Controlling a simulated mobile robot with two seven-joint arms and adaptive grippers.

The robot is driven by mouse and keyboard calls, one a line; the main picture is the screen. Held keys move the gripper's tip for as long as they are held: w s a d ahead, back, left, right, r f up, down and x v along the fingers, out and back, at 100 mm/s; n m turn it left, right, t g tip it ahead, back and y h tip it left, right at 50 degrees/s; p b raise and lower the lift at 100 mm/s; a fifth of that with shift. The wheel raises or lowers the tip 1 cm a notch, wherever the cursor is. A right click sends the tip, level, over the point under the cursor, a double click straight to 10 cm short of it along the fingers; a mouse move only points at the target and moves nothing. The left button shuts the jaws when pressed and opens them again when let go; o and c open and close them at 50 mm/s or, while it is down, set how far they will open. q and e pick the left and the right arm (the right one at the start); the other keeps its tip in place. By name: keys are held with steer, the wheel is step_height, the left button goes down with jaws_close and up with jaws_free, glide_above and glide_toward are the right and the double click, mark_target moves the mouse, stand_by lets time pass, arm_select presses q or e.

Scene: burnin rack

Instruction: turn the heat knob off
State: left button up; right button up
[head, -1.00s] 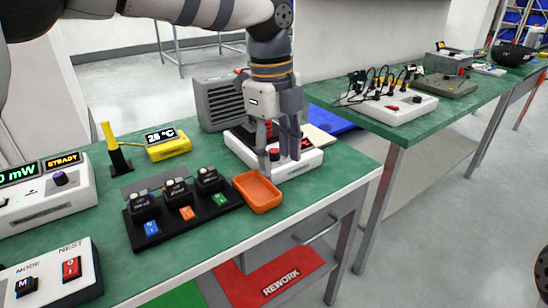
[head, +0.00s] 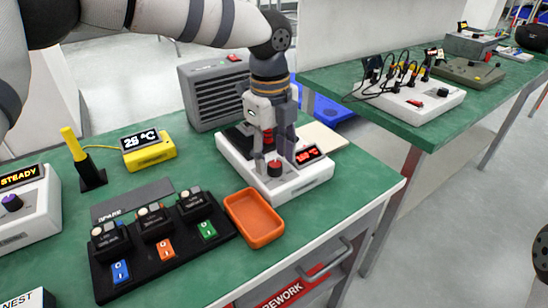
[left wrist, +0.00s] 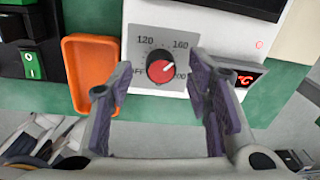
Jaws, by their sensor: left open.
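The heat knob (left wrist: 161,68) is a round red knob on the front panel of a white heater box (left wrist: 212,45). Dial marks around it read OFF, 120, 160 and 200, and its pale pointer line appears to face up and right, toward the 160–200 side. In the head view the knob (head: 275,168) shows just below the tips of my left gripper (head: 274,153). In the left wrist view my left gripper (left wrist: 165,85) is open, its two fingers on either side of the knob with gaps, holding nothing.
An orange tray (head: 227,205) lies left of the heater box, beside a black switch strip (head: 105,283). A red °C display (head: 308,154) sits right of the knob. A grey vented unit (head: 215,97) stands behind. The green bench (head: 345,205) is clear at front right.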

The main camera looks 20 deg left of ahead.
arm_select(q)
steer(key=shift+f, duration=0.6)
jaws_close()
steer(key=shift+r, duration=0.1)
